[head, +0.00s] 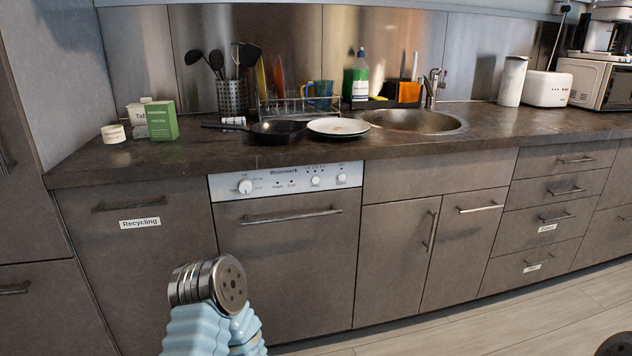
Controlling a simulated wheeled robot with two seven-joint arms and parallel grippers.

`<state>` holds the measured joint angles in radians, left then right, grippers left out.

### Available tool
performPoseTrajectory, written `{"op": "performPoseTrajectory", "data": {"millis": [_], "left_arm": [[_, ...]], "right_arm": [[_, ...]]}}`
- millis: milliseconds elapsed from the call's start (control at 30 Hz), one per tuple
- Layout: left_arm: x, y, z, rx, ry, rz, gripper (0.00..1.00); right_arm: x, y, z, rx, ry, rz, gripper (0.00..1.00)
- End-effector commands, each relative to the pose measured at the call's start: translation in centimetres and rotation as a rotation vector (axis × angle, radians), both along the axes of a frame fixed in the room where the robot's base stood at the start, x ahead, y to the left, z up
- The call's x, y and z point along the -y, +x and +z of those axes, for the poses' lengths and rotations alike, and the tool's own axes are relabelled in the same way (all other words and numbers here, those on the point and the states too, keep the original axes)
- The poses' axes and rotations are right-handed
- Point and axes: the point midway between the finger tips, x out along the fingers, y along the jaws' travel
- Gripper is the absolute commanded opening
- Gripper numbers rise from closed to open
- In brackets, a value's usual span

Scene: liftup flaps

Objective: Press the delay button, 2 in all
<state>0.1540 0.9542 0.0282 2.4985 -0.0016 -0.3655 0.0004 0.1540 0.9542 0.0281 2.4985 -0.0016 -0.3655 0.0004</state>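The dishwasher control panel (290,180) is a light strip above the closed dishwasher door (280,260), under the countertop. It has a larger round knob (245,186) at its left end and smaller knobs or buttons (316,181) toward its right end, with small marks between. The labels are too small to read, so I cannot tell which one is the delay button. My arm (212,325), in a pale blue ribbed cover with a metal joint, is in front of and below the panel, apart from it. No gripper fingers show for either arm.
The countertop (190,160) holds a black pan (277,133), white plates (338,127), a dish rack, a utensil holder (232,97) and a green box (162,120). A sink (420,122) is to the right. Closed drawers and cupboards flank the dishwasher. Floor (470,325) shows lower right.

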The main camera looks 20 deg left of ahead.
Motion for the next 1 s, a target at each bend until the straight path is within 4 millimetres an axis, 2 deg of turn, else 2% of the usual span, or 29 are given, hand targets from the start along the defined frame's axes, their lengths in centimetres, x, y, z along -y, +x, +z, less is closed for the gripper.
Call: {"op": "performPoseTrajectory", "data": {"millis": [33, 233, 1000], "left_arm": [[0.0, 0.0, 0.0, 0.0, 0.0, 0.0, 0.29], [0.0, 0.0, 0.0, 0.0, 0.0, 0.0, 0.0], [0.0, 0.0, 0.0, 0.0, 0.0, 0.0, 0.0]], "right_arm": [[0.0, 0.0, 0.0, 0.0, 0.0, 0.0, 0.0], [0.0, 0.0, 0.0, 0.0, 0.0, 0.0, 0.0], [0.0, 0.0, 0.0, 0.0, 0.0, 0.0, 0.0]]}}
